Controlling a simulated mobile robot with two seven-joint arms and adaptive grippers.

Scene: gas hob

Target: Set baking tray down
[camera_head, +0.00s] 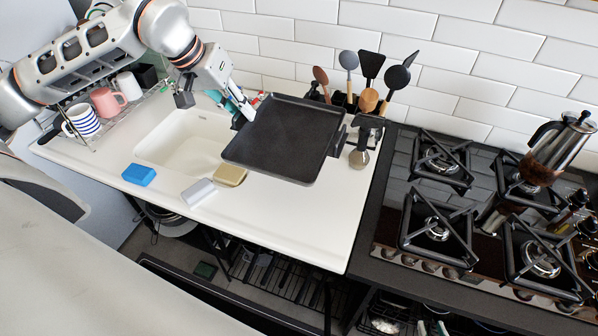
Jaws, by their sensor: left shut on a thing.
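The baking tray (285,138) is black and rectangular, with a raised rim. It lies over the right edge of the sink and the white counter (290,220). My left gripper (243,111) comes in from the upper left and is shut on the tray's left edge. The tray looks roughly level. I cannot tell whether its underside touches the counter or hangs a little above it. The part of the sink and counter beneath it is hidden. My right gripper is not seen.
A sink (185,140) lies left of the tray. A blue sponge (138,174), a grey block (198,192) and a tan sponge (230,174) lie in front. Utensils (370,70) stand behind. A gas hob (440,190) is at the right. The front right counter is clear.

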